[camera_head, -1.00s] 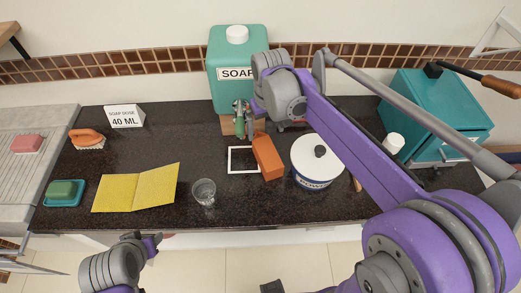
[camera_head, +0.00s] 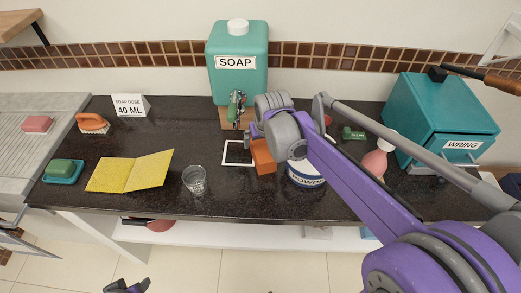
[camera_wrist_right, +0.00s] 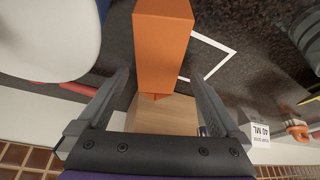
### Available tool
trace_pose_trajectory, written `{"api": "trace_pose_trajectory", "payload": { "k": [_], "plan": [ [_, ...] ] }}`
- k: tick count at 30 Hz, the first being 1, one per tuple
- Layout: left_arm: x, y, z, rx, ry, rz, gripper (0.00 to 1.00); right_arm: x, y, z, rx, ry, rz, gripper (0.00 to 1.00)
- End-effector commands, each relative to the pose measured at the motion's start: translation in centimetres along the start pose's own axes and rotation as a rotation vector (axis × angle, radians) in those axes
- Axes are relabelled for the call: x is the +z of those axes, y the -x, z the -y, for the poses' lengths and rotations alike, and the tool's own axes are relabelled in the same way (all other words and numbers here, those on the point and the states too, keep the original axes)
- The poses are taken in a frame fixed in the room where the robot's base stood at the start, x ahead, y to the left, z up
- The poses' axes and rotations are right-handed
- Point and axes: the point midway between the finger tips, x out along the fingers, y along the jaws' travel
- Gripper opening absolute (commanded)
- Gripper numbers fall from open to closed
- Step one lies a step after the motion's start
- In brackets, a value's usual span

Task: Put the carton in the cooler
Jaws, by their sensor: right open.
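The orange carton (camera_head: 263,156) stands on the dark counter by a white square outline (camera_head: 237,152). It also shows large in the right wrist view (camera_wrist_right: 163,45). My right gripper (camera_head: 254,131) is at the carton's top in the head view, partly hidden by its own wrist. In the right wrist view its fingers (camera_wrist_right: 160,76) are apart, one on each side of the carton's near end. I cannot tell whether they touch it. A teal box (camera_head: 440,115) labelled "WRING" stands at the right. No cooler is clearly identifiable.
A powder tub (camera_head: 305,174) sits just right of the carton, partly behind my right arm. The soap dispenser (camera_head: 238,75) is behind. Counter between glass and outline is clear.

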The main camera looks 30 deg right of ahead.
Motion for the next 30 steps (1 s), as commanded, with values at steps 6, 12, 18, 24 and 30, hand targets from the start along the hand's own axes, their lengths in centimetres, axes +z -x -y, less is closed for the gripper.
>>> {"api": "trace_pose_trajectory", "payload": {
  "k": [6,12,18,24,30],
  "plan": [
    [0.1,-0.1,0.0,0.000,0.000,0.001,0.50,0.1,-2.8,-0.3,0.000,0.000,0.001,1.00],
    [0.2,-0.3,0.0,0.000,0.000,0.002,0.50,0.2,-5.1,-0.3,0.000,0.000,0.001,1.00],
    [0.2,-0.3,0.0,0.000,0.000,0.002,0.50,0.2,-5.3,-0.3,0.000,0.000,0.001,1.00],
    [0.2,-0.3,0.0,0.000,0.000,0.002,0.50,0.2,-5.3,-0.3,0.000,0.001,0.001,1.00],
    [0.4,-0.4,0.0,0.000,0.000,0.002,0.50,0.3,-5.5,-0.3,0.000,0.001,0.001,1.00]
  ]
}}
